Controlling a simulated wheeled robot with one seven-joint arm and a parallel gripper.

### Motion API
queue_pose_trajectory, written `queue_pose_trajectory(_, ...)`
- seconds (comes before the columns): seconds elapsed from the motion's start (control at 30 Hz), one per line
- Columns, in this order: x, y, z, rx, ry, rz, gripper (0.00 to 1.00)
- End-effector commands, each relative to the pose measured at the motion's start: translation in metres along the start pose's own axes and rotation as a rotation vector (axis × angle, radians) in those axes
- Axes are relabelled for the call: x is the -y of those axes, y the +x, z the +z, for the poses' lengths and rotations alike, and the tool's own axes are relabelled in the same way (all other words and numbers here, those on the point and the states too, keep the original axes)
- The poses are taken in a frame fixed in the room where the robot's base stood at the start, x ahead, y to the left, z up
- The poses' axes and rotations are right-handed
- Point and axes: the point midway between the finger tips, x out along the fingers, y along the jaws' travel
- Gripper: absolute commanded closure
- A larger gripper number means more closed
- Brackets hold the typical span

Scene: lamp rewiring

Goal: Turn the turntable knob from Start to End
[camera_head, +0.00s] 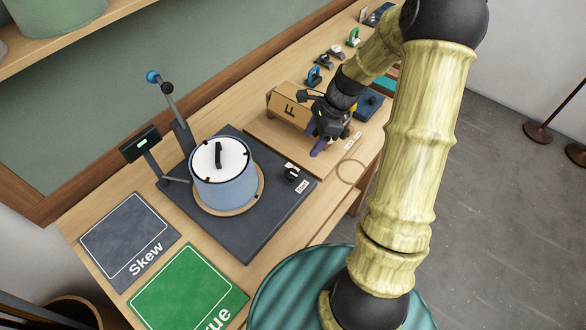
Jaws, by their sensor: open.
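The turntable knob (292,172) is small and dark with a light mark, at the right corner of a dark base plate. A small label reading "Start" (301,186) lies beside it; I cannot make out an End label or exactly where the knob points. On the base stands the turntable (228,212), a round wooden disc bearing a blue drum (226,190) with a white top and black handle. My gripper (314,142) is open, its purple fingers above the bench up and right of the knob, apart from it.
A wooden box marked "F" (288,108) stands close behind my gripper. A lever post (180,125) and a small display (142,143) rise left of the drum. A grey "Skew" mat (128,242) and a green mat (188,290) lie at the lower left.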

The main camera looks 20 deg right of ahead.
Motion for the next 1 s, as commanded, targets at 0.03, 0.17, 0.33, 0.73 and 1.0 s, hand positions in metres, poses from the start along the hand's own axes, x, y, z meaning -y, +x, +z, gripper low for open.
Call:
queue_pose_trajectory(0.03,-0.001,0.008,0.001,0.003,0.000,0.006,0.41)
queue_pose_trajectory(0.17,-0.001,0.029,0.001,0.002,-0.001,0.006,0.41)
queue_pose_trajectory(0.33,-0.001,0.056,0.001,0.002,0.001,0.005,0.41)
queue_pose_trajectory(0.73,-0.001,0.113,0.001,0.002,-0.001,0.004,0.41)
queue_pose_trajectory(1.0,-0.001,0.142,0.001,0.000,0.000,0.002,0.41)
